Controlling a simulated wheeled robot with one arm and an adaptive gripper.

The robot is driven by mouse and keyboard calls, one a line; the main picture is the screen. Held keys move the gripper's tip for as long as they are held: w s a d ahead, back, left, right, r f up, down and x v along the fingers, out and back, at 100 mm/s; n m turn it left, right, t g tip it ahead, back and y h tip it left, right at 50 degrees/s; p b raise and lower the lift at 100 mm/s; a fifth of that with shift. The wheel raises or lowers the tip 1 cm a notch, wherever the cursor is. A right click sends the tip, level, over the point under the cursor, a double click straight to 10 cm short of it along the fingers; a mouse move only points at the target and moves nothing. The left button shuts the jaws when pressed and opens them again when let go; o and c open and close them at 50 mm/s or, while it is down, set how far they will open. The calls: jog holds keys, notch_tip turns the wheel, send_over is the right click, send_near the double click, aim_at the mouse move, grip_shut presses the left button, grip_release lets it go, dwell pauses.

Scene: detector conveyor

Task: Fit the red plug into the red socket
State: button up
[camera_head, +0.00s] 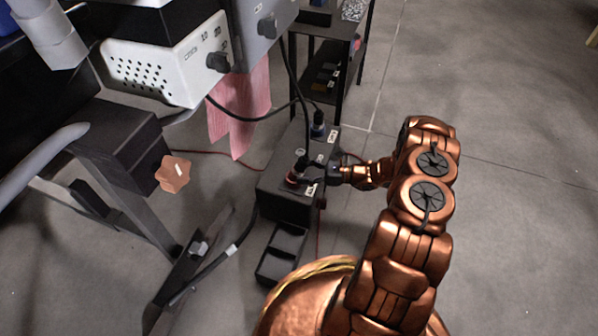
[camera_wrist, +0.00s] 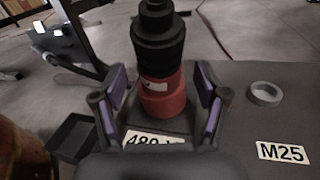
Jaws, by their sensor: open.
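The red plug (camera_wrist: 162,72), with a black ribbed top and a red lower part, stands upright over the red socket (camera_wrist: 164,103) on a dark box. I cannot tell how deep it sits. In the head view, the plug (camera_head: 300,163) and a red base show on top of the box, with a black cable rising from the plug. My gripper (camera_wrist: 160,84) is open, with one purple-padded finger on each side of the plug; gaps show beside it. In the head view my gripper (camera_head: 316,171) reaches the plug from the right, its fingertips small and partly hidden.
A black tray (camera_head: 281,252) lies in front. A white perforated unit (camera_head: 150,72) overhangs at left. Floor at right is clear.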

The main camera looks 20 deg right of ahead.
jog(key=shift+w+a, duration=0.35)
jog(key=shift+a, duration=0.3)
grip_shut()
jog(key=shift+r, duration=0.1)
